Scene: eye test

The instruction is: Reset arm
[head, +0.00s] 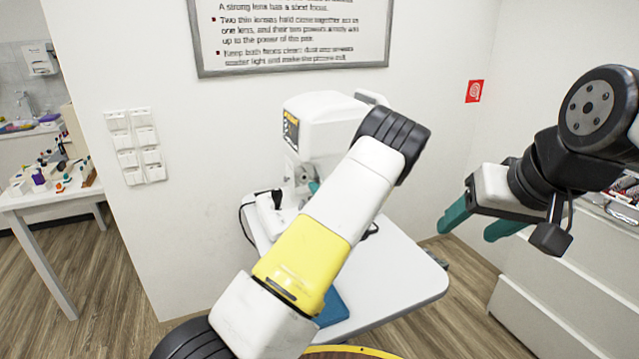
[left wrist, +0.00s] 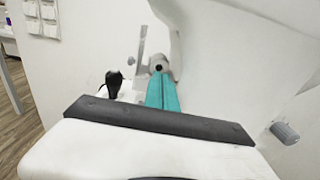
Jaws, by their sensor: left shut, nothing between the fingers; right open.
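My left arm crosses the middle of the head view, in front of the white table and the white eye-test device (head: 325,122). My left gripper (left wrist: 162,92) shows in the left wrist view as two teal fingers shut together, with nothing between them. They point toward a small grey part with a dark round spot; whether they touch it I cannot tell. In the head view the arm hides most of this gripper. My right gripper (head: 464,232) is at the right of the head view, its teal fingers apart and empty, to the right of the table.
The white table (head: 405,285) has a blue item (head: 332,308) near its front edge, partly behind my arm. A white drawer cabinet (head: 560,290) stands at the right, below my right arm. A side table (head: 45,200) with small items is at far left. Wood floor (head: 110,300) is clear between.

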